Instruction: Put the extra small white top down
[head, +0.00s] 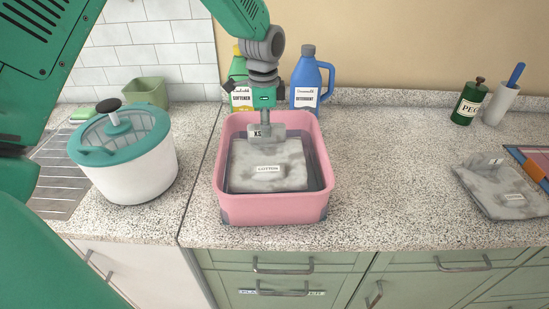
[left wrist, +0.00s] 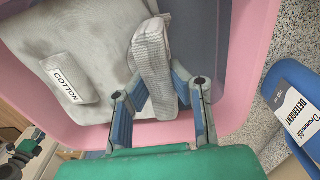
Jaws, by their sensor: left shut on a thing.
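The extra small white top (head: 268,155) is folded flat inside a pink tote (head: 273,211), with a "COTTON" label on its body and an "XS" tag (head: 258,133) near its back edge. My left gripper (head: 265,122) reaches down at the back of the tote and is shut on the top's pale raised back part. In the left wrist view my left gripper (left wrist: 163,88) pinches this ribbed part, and the white top (left wrist: 75,45) lies beside it against the tote's pink wall (left wrist: 240,75). Whether the top touches the tote's floor is hidden. My right gripper is out of view.
Behind the tote stand a blue detergent bottle (head: 309,82) and a softener bottle (head: 239,75). A white tub with teal lid (head: 130,170) stands left. Another folded grey-white garment (head: 497,187) lies right. The counter (head: 385,165) between is clear.

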